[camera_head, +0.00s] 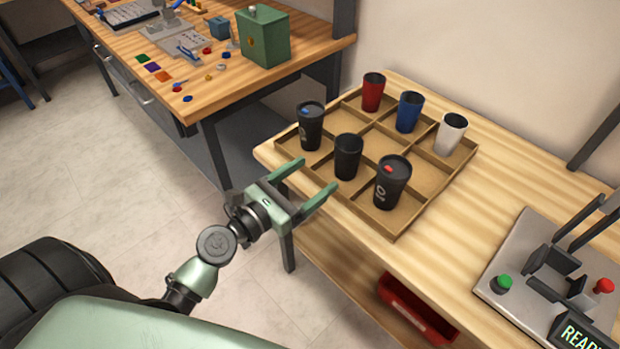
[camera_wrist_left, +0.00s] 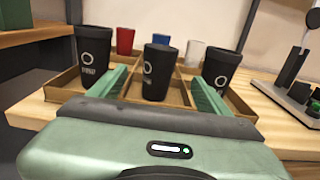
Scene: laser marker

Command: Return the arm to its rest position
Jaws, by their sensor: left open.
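My left gripper (camera_head: 310,187) is open and empty at the front edge of the wooden table, its green fingers pointing at the divided tray (camera_head: 433,180). In the left wrist view its two fingers (camera_wrist_left: 160,88) stand apart on either side of a black cup (camera_wrist_left: 157,72). In the head view that black cup (camera_head: 348,157) stands upright in the tray's front middle, clear of the fingertips. Other black cups stand at the tray's front left (camera_head: 311,126) and front right (camera_head: 391,183). Red (camera_head: 373,93), blue (camera_head: 409,112) and white (camera_head: 449,134) cups stand in the back row. My right gripper is not in view.
A marking machine (camera_head: 548,280) with green and red buttons stands at the right of the table. A red bin (camera_head: 415,310) sits below. A second bench (camera_head: 215,80) with a green box (camera_head: 264,37) is at the upper left. The floor left of my arm is open.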

